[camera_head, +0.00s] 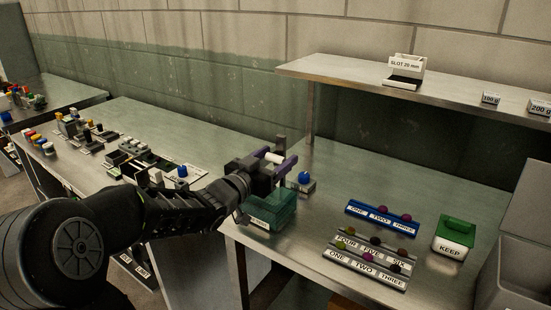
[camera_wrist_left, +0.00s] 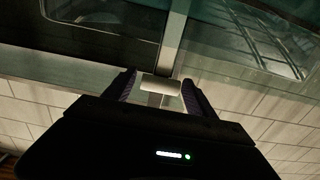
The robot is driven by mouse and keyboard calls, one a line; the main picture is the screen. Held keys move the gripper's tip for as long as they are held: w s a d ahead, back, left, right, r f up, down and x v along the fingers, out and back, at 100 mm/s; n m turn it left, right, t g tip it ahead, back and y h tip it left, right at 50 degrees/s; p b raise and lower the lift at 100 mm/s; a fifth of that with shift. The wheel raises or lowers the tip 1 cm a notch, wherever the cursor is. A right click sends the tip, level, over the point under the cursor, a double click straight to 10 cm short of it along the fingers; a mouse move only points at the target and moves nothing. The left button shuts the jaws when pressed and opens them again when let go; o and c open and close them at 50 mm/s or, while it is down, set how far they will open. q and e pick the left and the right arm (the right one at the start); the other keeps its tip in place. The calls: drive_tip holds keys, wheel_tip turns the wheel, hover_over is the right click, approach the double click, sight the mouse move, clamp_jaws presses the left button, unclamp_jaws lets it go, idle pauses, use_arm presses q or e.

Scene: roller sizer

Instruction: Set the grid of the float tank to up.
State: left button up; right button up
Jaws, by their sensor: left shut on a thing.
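The float tank (camera_head: 272,214) is a green see-through box with a label on its front, at the left front corner of the right-hand table. My left gripper (camera_head: 275,160) is above it, shut on a pale bar that looks like the grid handle (camera_head: 268,155). In the left wrist view the pale handle (camera_wrist_left: 160,84) lies between the two dark fingers of the left gripper (camera_wrist_left: 160,96). The grid itself is hidden or too dark to tell, so I cannot tell its height. My right gripper is not in view.
A grey block with a blue knob (camera_head: 305,178) stands close to the right of the tank. Labelled racks (camera_head: 366,260) with dark round pieces and a green and white KEEP box (camera_head: 454,236) are further right. A shelf (camera_head: 350,74) runs above the back of the table.

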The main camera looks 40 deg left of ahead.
use_arm(q)
clamp_jaws()
wheel_tip(320, 180, up, 7)
drive_tip(key=p, duration=0.3)
drive_tip(key=shift+f, duration=0.2)
drive_tip(key=shift+o, duration=1.9)
unclamp_jaws()
drive_tip(key=o, duration=0.4)
drive_tip(key=shift+o, duration=0.2)
drive_tip(key=shift+s, duration=0.1)
